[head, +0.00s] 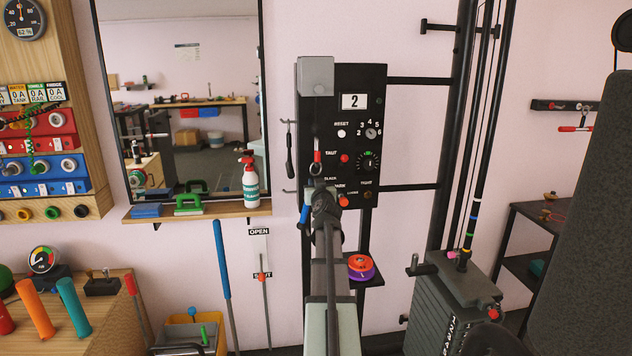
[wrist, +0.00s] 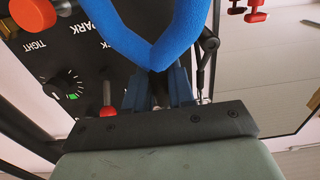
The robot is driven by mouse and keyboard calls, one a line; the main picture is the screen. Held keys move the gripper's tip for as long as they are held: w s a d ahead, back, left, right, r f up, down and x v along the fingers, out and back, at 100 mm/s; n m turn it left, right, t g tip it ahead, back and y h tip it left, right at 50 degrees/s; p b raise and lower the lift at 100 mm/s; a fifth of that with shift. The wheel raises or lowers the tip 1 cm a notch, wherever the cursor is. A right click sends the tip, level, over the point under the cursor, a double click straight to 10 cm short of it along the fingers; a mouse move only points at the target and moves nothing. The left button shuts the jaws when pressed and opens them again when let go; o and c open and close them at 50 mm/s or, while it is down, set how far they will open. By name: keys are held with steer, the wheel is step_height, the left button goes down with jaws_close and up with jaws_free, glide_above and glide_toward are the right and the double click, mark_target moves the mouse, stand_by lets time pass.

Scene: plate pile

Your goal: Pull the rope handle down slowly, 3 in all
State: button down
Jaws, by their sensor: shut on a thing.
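My gripper (head: 323,197) is in front of the lower part of the black control panel (head: 345,190). In the wrist view my gripper (wrist: 162,84) is shut on the bottom of a thick blue rope handle (wrist: 137,42), whose two sides spread upward in a V. In the head view only a short blue piece of the handle (head: 304,215) shows at the gripper's left. My wrist and arm hide the rest of it. The panel's display (head: 354,101) reads 2.
A weight stack (head: 445,310) with a colour-banded rod (head: 471,220) stands right of my arm. A small shelf with orange and purple discs (head: 361,267) is close on the right. A mirror (head: 185,85) and a ledge with a spray bottle (head: 249,187) are at left.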

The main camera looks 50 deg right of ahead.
steer(key=shift+f, duration=0.2)
steer(key=shift+f, duration=1.1)
steer(key=shift+f, duration=1.15)
steer(key=shift+r, duration=0.8)
